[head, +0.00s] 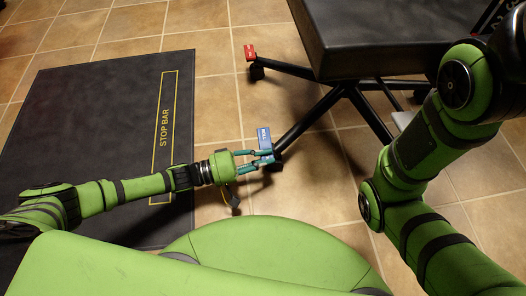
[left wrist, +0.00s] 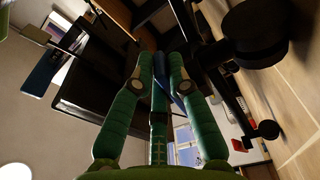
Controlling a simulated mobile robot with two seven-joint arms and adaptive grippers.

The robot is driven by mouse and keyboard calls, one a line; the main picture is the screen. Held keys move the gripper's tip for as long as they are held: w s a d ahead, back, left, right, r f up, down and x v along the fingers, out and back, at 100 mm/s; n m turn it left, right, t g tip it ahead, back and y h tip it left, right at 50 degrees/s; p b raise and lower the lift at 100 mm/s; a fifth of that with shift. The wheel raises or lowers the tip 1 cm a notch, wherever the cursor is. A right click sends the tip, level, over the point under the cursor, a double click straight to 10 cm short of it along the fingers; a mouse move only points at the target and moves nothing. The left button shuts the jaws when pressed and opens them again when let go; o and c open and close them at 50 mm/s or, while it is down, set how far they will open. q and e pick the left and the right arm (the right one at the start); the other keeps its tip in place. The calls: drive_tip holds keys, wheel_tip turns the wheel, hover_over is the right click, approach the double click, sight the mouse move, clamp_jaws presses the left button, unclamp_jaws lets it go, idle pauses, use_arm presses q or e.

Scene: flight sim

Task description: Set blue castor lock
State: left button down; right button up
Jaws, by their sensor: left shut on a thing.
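The blue castor lock (head: 264,138) is a small blue tab with white lettering, at the end of a black chair leg near the middle of the head view. My left gripper (head: 266,158) reaches it from the left and is shut on it at its lower end. In the left wrist view the green fingers (left wrist: 160,58) are close together, with a strip of the blue lock (left wrist: 176,84) showing between and behind them. The fingers hide part of it. My right arm shows at the right, but its gripper is out of view.
A black chair seat (head: 385,45) overhangs the legs. A red castor lock (head: 250,52) sits on another leg's end. A dark mat marked "STOP BAR" (head: 110,130) lies on the tiled floor at left. Bare tiles (head: 215,100) lie between mat and chair.

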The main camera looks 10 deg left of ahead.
use_arm(q)
drive_tip(key=shift+f+m, duration=0.15)
drive_tip(key=shift+m, duration=0.25)
drive_tip(key=c, duration=1.2)
unclamp_jaws()
drive_tip(key=shift+a, duration=0.1)
drive_tip(key=v, duration=1.2)
drive_tip(key=shift+f, duration=0.1)
